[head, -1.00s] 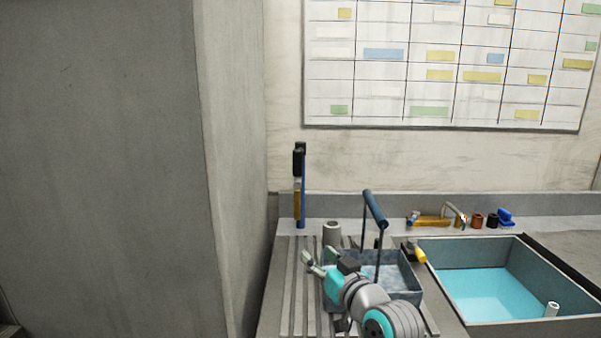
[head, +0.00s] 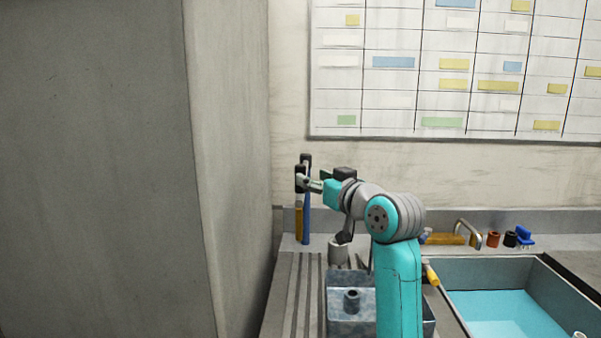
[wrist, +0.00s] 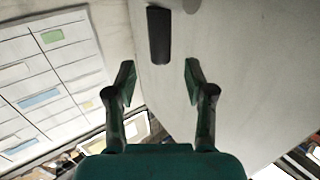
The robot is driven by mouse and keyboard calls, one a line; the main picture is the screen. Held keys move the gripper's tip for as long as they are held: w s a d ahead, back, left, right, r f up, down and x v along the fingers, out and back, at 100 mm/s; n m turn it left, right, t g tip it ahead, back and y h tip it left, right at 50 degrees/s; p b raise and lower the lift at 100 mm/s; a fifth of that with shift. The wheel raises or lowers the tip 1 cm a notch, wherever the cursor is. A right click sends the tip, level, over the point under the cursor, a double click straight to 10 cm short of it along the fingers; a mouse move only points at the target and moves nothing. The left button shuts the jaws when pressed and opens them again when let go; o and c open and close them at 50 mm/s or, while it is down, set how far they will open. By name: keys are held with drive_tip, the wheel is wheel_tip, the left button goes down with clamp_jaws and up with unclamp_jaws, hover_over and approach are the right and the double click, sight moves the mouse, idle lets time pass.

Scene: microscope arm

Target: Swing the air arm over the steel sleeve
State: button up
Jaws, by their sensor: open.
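The air arm (head: 300,179) shows as a dark arm on a slim blue post (head: 306,222) at the back left of the counter, with a yellow-orange part low beside the post. My gripper (head: 306,183) is raised beside its dark end. In the wrist view a black bar (wrist: 159,36) lies beyond and between the open fingertips (wrist: 159,80), with no visible contact. A grey upright cylinder, apparently the steel sleeve (head: 338,252), stands right of the post, behind the grey bin, its top partly hidden by my arm.
The grey bin (head: 338,318) holds a short dark tube (head: 352,301) and is partly behind my arm. A sink with blue water (head: 505,312) lies right. Small fittings (head: 493,240) line the back ledge. A grey wall (head: 228,170) stands close on the left.

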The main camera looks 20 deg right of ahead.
sight(304, 173)
drive_tip(key=x, duration=0.6)
drive_tip(key=shift+w+a, duration=0.1)
drive_tip(key=shift+w, duration=0.25)
clamp_jaws()
